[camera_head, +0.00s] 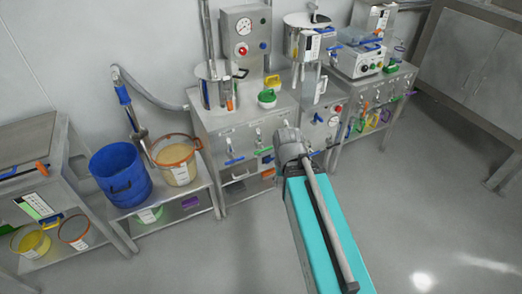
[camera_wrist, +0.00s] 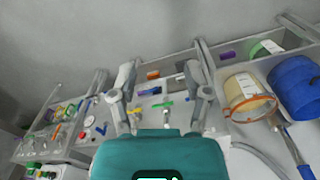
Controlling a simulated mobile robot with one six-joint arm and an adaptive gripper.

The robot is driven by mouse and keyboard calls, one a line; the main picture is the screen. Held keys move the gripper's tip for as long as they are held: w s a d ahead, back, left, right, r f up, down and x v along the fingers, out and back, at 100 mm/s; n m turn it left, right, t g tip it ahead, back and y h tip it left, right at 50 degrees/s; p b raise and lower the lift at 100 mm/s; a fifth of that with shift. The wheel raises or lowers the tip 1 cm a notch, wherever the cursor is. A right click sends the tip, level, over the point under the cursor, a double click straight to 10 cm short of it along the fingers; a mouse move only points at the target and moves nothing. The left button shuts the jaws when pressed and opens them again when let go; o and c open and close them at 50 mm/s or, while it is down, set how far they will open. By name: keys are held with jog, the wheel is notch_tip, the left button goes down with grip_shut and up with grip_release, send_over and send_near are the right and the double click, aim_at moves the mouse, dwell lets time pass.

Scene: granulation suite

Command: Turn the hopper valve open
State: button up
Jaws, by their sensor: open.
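A steel cabinet (camera_head: 215,122) stands in the middle of the head view, with small valves and blue, red and green handles on its front. A lidded steel hopper-like vessel (camera_head: 305,45) stands behind and to its right. I cannot tell which handle is the hopper valve. In the wrist view, my gripper (camera_wrist: 160,82) is open and empty, its fingers spread apart. Between and beyond them show a blue handle (camera_wrist: 150,91), a green handle (camera_wrist: 163,104) and an orange part (camera_wrist: 153,75), apart from the fingers. My arm hides part of the cabinet front in the head view.
A blue bucket (camera_head: 120,176) and a tan-filled tub (camera_head: 176,160) stand on a low steel bench at left. A gauge panel (camera_head: 246,40) rises behind the cabinet. Another bench with instruments (camera_head: 360,58) stands at right. The floor (camera_head: 430,200) at right is clear.

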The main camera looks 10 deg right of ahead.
jog(key=shift+d, duration=0.1)
jog(key=shift+f, duration=0.15)
jog(key=w+a+f+m+t+y+b, duration=0.25)
jog(key=w+f+t+y+b, duration=0.4)
jog(key=w+f+b, duration=1.55)
jog(key=w+d+f+m+t+y+b, duration=0.5)
jog(key=w+d+b, duration=0.7)
jog(key=b, duration=1.4)
notch_tip(320, 180, down, 3)
jog(key=shift+w+d+r+m+t, duration=0.2)
jog(key=shift+m+t, duration=0.95)
jog(key=shift+m, duration=0.1)
jog(key=shift+w, duration=0.15)
